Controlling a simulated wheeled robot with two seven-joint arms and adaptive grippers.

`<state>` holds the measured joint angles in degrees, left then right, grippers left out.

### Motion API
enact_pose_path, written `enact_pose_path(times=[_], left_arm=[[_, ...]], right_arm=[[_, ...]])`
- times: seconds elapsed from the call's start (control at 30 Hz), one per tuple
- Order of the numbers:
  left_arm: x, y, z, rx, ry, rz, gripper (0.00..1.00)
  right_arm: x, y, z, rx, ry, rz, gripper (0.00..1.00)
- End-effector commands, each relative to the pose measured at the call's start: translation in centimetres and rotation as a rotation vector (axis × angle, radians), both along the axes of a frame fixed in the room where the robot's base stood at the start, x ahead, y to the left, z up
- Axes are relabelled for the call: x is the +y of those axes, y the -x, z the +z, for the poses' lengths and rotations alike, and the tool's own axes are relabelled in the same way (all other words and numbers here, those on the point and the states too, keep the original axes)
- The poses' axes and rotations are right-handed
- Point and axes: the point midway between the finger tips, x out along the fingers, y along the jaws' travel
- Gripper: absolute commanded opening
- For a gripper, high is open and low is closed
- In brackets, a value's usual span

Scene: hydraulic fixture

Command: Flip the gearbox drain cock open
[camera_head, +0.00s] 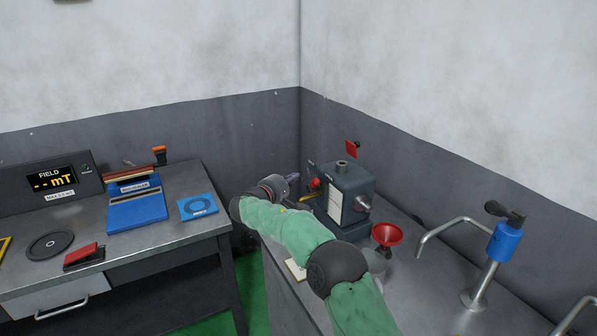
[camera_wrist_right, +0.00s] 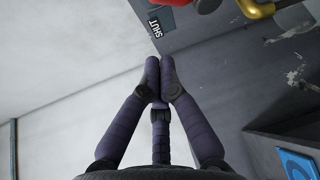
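The grey gearbox (camera_head: 350,190) stands on the right-hand bench near the wall corner. On its left side are a red part (camera_head: 315,184) and a yellow part (camera_head: 309,197), which look like the drain cock. In the right wrist view a brass part (camera_wrist_right: 257,9) with red beside it is cut by the top edge, near a "SHUT" label (camera_wrist_right: 155,27). My right gripper (camera_head: 294,178) is left of the gearbox, just short of the red part. Its fingers (camera_wrist_right: 160,62) are drawn together with nothing visible between them. My left gripper is out of view.
A red funnel (camera_head: 387,235) stands right of the gearbox. A blue-bodied hand pump (camera_head: 505,240) and a bent metal pipe (camera_head: 452,227) are farther right. The left bench (camera_head: 170,238) carries a blue tray, a blue pad and a field meter. A gap separates the benches.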

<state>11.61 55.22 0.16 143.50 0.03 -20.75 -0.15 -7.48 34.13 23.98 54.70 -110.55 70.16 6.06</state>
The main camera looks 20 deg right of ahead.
Motion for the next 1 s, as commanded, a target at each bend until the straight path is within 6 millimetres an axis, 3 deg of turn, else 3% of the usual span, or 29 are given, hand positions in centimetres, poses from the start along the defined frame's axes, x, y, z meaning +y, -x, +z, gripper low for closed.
enact_pose_path(times=[0.1, 0.33, 1.0], left_arm=[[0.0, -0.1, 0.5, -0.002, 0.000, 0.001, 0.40], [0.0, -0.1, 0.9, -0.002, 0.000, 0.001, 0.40], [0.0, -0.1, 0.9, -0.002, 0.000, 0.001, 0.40]], right_arm=[[2.1, 0.8, -1.0, 0.007, 0.001, 0.005, 0.00], [4.1, 1.8, -2.0, 0.005, 0.001, 0.002, 0.00], [4.5, 2.0, -2.3, 0.005, 0.001, 0.002, 0.00]])
